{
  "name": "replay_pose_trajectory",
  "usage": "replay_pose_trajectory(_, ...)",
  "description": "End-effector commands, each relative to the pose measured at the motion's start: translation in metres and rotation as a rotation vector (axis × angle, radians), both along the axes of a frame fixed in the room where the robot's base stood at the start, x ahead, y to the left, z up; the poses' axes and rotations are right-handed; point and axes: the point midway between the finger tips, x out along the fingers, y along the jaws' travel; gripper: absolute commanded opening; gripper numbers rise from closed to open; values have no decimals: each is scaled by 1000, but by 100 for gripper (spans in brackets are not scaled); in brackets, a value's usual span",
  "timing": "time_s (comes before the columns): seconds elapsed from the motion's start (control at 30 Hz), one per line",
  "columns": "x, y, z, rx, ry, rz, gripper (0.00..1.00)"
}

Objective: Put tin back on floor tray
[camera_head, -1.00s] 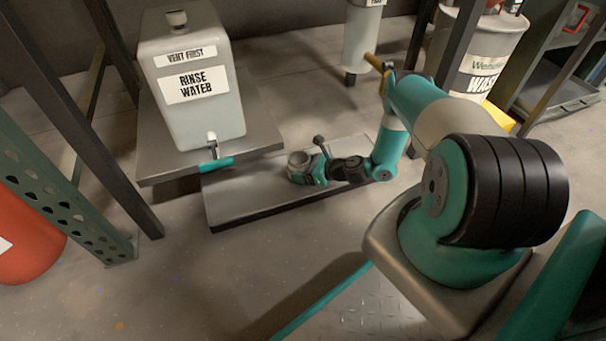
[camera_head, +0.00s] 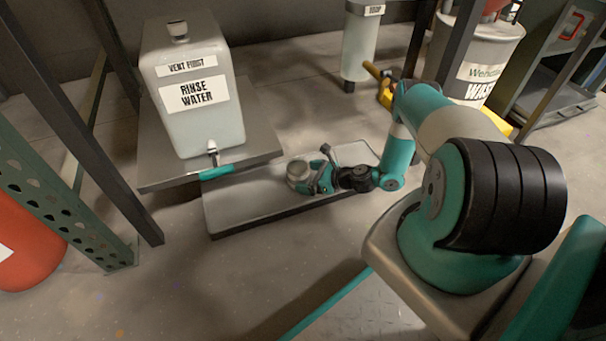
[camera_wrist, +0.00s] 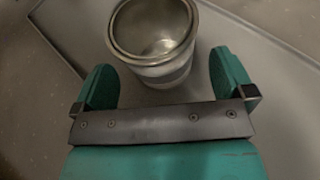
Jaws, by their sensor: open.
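The tin (camera_head: 298,173) is a small, open-topped metal can. It stands upright on the grey floor tray (camera_head: 240,212) in the head view. In the wrist view the tin (camera_wrist: 153,38) is just beyond my fingertips, and its inside looks empty. My gripper (camera_wrist: 163,80) is open, with one teal finger on each side behind the tin. In the head view my gripper (camera_head: 314,178) is low over the tray, to the right of the tin. Its fingers partly hide the tin's right side.
A rinse water tank (camera_head: 190,95) stands on a raised metal shelf (camera_head: 160,165) to the left, with a teal-handled tap near the tray. Dark and green rack posts stand at left. A red drum (camera_head: 30,250) is at lower left. A waste drum (camera_head: 480,60) is at back right.

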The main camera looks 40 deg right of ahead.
Motion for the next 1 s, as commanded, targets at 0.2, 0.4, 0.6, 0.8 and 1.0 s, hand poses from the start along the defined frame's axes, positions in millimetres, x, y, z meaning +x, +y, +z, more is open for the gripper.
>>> replay_pose_trajectory(0.2,-41,-24,26,2,1,-7,100)
replay_pose_trajectory(0.4,-68,-38,36,1,-1,-4,100)
replay_pose_trajectory(0.6,-77,-42,37,1,0,0,100)
replay_pose_trajectory(0.8,-77,-42,37,1,-1,1,100)
replay_pose_trajectory(1.0,-67,-42,56,-48,-15,62,100)
